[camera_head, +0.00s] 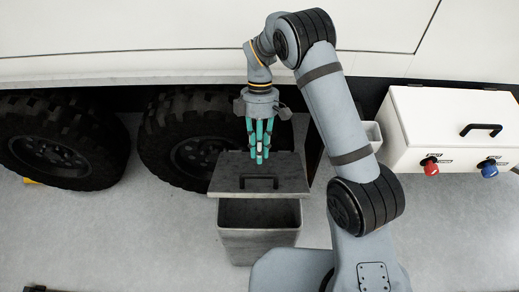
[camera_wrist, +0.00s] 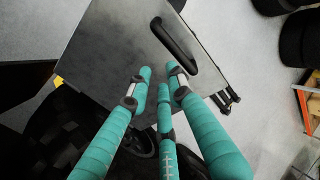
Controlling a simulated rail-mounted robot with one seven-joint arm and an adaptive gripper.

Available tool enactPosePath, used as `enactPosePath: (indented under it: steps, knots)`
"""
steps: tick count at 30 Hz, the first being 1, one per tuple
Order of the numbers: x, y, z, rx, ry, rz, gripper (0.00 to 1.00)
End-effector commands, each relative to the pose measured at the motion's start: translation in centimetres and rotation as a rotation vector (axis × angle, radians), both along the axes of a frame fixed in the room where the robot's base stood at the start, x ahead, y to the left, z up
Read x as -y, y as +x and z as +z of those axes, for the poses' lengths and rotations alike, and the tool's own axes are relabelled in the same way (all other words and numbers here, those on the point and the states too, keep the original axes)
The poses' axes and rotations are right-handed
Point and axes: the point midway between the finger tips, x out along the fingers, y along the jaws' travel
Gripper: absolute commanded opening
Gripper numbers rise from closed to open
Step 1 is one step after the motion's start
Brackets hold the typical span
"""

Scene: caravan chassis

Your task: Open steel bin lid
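The steel bin (camera_head: 258,243) stands on the floor in the middle of the head view. Its grey lid (camera_head: 225,175) shows above a dark gap at the bin's front, so the lid looks raised or set back from the front rim. A black handle (camera_head: 258,183) is on the lid; in the wrist view the lid (camera_wrist: 105,50) fills the upper left, with the handle (camera_wrist: 174,45) near its right edge. My gripper (camera_head: 259,158) has teal fingers pointing down at the lid's rear part. In the wrist view the fingertips (camera_wrist: 160,76) are apart, with nothing between them, beside the handle; contact cannot be told.
Large black tyres (camera_head: 190,140) stand behind and left of the bin, under the white caravan body (camera_head: 150,30). A white box (camera_head: 440,125) with a black handle and red and blue connectors stands at right. The floor (camera_head: 130,235) left of the bin is mostly clear.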

Motion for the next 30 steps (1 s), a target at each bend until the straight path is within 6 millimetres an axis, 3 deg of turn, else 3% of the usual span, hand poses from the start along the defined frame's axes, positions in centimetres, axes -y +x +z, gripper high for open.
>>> enactPosePath:
  steps: [9, 19, 23, 30]
  knots:
    - [0.0, 0.0, 0.0, 0.000, 0.000, 0.000, 0.39]
    - [0.0, 0.2, 0.4, 0.002, 0.001, 0.000, 0.39]
    - [-0.1, 1.1, 1.9, 0.004, 0.003, -0.001, 0.39]
    - [-0.3, 3.4, 6.5, 0.005, 0.003, 0.000, 0.39]
